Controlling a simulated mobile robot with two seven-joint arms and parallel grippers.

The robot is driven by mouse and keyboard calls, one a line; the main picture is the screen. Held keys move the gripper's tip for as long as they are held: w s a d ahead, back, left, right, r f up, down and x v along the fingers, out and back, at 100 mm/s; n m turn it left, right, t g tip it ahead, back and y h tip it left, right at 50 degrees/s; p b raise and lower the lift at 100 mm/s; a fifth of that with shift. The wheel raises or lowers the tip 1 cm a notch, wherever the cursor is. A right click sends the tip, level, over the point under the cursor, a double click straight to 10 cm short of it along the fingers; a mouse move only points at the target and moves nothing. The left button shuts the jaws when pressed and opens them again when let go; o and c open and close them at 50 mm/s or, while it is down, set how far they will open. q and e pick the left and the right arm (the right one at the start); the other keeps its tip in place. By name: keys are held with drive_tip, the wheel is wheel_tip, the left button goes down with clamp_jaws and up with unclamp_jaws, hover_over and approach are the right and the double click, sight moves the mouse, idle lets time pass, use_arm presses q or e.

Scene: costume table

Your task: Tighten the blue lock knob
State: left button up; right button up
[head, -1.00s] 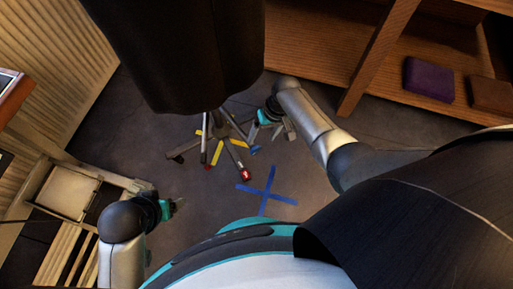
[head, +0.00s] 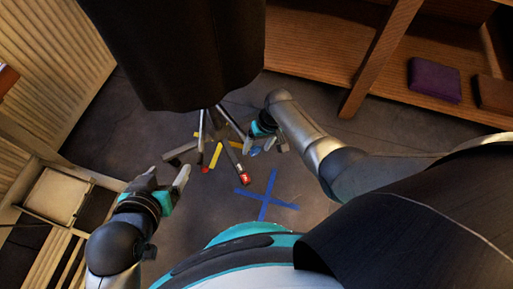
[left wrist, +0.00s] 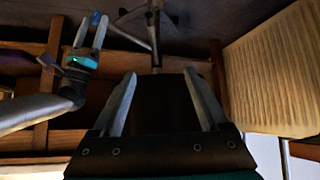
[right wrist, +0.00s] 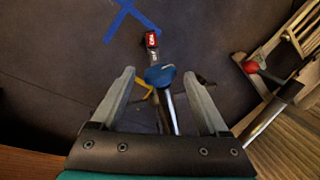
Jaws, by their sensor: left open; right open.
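The blue lock knob (right wrist: 160,76) is on a metal tube of the stand. In the right wrist view it shows between the open fingertips of my right gripper (right wrist: 159,73); I cannot tell whether they touch it. In the head view the knob (head: 255,152) is small and partly hidden by my right gripper (head: 266,147). The stand (head: 226,138) has splayed legs with yellow and red marks, and a dark garment (head: 180,50) hides its upper part. My left gripper (head: 168,173) is open and empty, left of the stand. It also shows in the left wrist view (left wrist: 160,74).
A blue tape cross (head: 267,194) lies on the dark floor in front of the stand. A wooden shelf with a purple cloth block (head: 434,80) is at the right. A pale slatted crate (head: 60,195) stands at the left. Floor between crate and stand is open.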

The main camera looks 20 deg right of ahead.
drive_tip(key=shift+a+f, duration=0.1)
drive_tip(key=shift+f, duration=0.35)
drive_tip(key=shift+b, duration=0.3)
clamp_jaws()
idle(0.4)
